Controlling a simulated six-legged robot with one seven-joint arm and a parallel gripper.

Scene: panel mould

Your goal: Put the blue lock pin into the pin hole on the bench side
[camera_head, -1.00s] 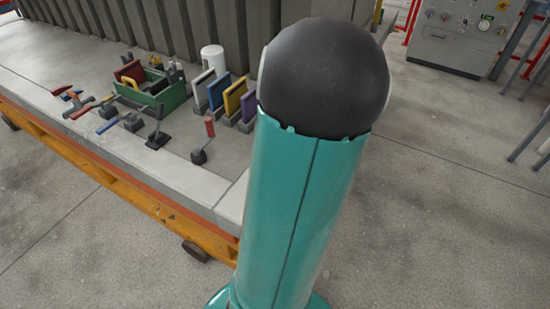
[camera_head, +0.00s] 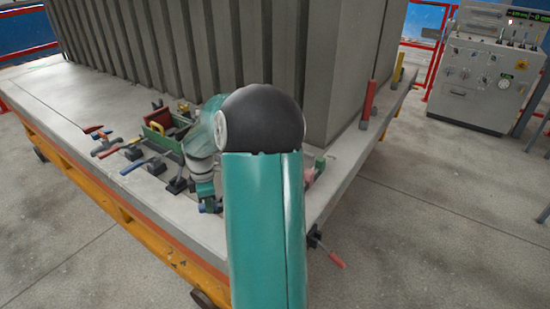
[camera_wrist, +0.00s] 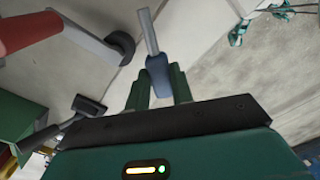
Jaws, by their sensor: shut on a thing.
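The blue lock pin shows in the wrist view, with a blue grip (camera_wrist: 158,72) and a grey metal shank (camera_wrist: 149,32). My gripper (camera_wrist: 160,82) is shut on the blue grip, and the shank points away from the fingers. In the head view my gripper (camera_head: 209,203) is low over the near part of the bench top (camera_head: 75,95), partly behind my own arm. The pin is too small to make out there. I cannot make out the pin hole on the bench side in either view.
A green toolbox (camera_head: 160,138) and several hand tools lie left of my gripper. A tall ribbed grey panel (camera_head: 240,45) stands behind. A red-handled lever (camera_head: 333,258) sticks out from the bench's right side. A control cabinet (camera_head: 480,85) stands beyond clear floor.

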